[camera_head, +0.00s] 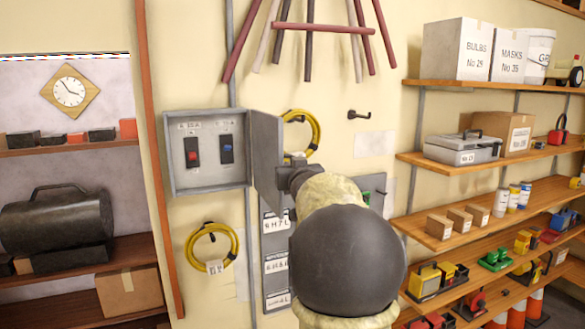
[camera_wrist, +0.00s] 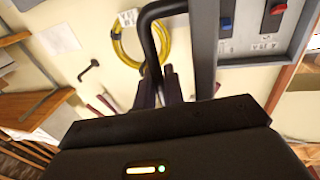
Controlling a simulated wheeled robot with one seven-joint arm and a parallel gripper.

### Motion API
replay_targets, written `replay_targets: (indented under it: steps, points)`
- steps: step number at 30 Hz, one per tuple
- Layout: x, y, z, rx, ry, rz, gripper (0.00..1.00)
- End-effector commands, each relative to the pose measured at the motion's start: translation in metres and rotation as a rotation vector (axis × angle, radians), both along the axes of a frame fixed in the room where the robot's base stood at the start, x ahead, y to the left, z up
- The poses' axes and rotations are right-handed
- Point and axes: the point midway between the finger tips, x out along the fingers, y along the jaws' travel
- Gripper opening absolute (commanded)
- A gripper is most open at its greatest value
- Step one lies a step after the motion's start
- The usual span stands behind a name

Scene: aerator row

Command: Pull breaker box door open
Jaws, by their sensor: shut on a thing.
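The breaker box (camera_head: 205,183) is a grey wall box with a red switch (camera_head: 192,152) and a blue switch (camera_head: 227,148) inside. Its door (camera_head: 266,150) stands open on the right side, swung out from the wall. My gripper (camera_head: 292,178) is at the door's outer face, partly hidden behind my arm. In the wrist view my gripper (camera_wrist: 163,90) is shut on the dark door handle (camera_wrist: 152,40), a bent bar beside the door (camera_wrist: 203,50). The switches also show at the upper right there.
Coiled yellow cables (camera_head: 212,247) hang on the wall below the box and behind the door. A black hook (camera_head: 358,114) juts from the wall on the right. Shelves with boxes (camera_head: 465,82) fill the right side. Label panels (camera_head: 276,250) are mounted below the door.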

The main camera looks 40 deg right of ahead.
Motion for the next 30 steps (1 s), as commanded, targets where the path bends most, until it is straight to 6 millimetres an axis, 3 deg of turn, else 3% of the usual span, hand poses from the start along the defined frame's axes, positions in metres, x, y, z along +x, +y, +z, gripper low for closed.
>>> replay_targets:
  steps: [14, 20, 30]
  points:
    - [-0.007, 0.002, -0.002, 0.001, 0.002, -0.003, 0.15]
    - [-0.029, 0.014, -0.003, -0.001, 0.0, -0.002, 0.15]
    - [-0.084, 0.035, -0.002, -0.002, -0.001, -0.01, 0.15]
